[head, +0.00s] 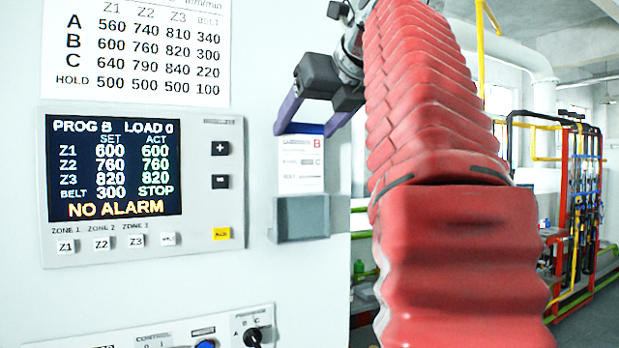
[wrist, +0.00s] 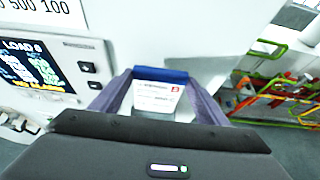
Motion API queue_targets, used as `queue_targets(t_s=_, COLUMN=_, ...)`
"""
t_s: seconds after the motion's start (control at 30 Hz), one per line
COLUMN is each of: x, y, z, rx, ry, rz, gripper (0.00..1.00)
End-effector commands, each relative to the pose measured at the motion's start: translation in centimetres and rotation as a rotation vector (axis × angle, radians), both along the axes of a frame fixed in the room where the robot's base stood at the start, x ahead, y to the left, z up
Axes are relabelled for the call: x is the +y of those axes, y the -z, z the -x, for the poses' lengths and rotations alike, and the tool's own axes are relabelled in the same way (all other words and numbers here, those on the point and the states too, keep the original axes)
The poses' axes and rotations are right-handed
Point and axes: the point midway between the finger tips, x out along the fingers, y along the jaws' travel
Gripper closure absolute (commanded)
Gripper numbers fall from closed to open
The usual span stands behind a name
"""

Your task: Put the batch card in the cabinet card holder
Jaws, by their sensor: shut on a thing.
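The batch card (head: 301,165) is white with a blue top edge and a red B. It hangs upright from my gripper (head: 304,130), whose purple fingers are shut on its top end. The grey cabinet card holder (head: 302,218) is fixed on the cabinet front, directly below the card. The card's lower edge is at the holder's upper rim; I cannot tell whether it is inside, touching or just above. In the wrist view the card (wrist: 157,97) lies between the fingers of my gripper (wrist: 160,78). The holder is not clearly seen there.
The cabinet's display panel (head: 140,190) is left of the holder, with a printed settings table (head: 135,50) above it. A control strip with a knob (head: 253,337) is below. The cabinet's right edge is close beside the holder. Coloured pipe racks (head: 575,210) stand far right.

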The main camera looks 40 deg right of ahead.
Motion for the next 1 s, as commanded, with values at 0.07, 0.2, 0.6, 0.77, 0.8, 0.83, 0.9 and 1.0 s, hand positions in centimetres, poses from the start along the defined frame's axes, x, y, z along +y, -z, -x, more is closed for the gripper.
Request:
queue_targets(t_s=0.07, x=0.1, y=0.5, z=0.1, rx=0.001, ry=0.002, rz=-0.002, gripper=0.54)
queue_targets(t_s=0.2, x=0.0, y=1.4, z=0.1, rx=0.0, ry=0.001, rz=0.0, gripper=0.54)
queue_targets(t_s=0.6, x=0.0, y=4.5, z=0.1, rx=0.0, ry=0.002, rz=0.0, gripper=0.54)
queue_targets(t_s=0.77, x=-0.1, y=4.8, z=0.1, rx=0.0, ry=0.003, rz=-0.001, gripper=0.54)
queue_targets(t_s=0.8, x=-0.1, y=4.8, z=0.1, rx=0.0, ry=0.003, rz=-0.001, gripper=0.54)
queue_targets(t_s=0.83, x=-0.1, y=4.8, z=0.1, rx=0.0, ry=0.003, rz=-0.001, gripper=0.54)
queue_targets(t_s=0.9, x=-0.1, y=4.8, z=0.1, rx=0.0, ry=0.003, rz=-0.001, gripper=0.54)
queue_targets(t_s=1.0, x=-0.1, y=4.8, z=0.1, rx=0.0, ry=0.004, rz=0.0, gripper=0.54)
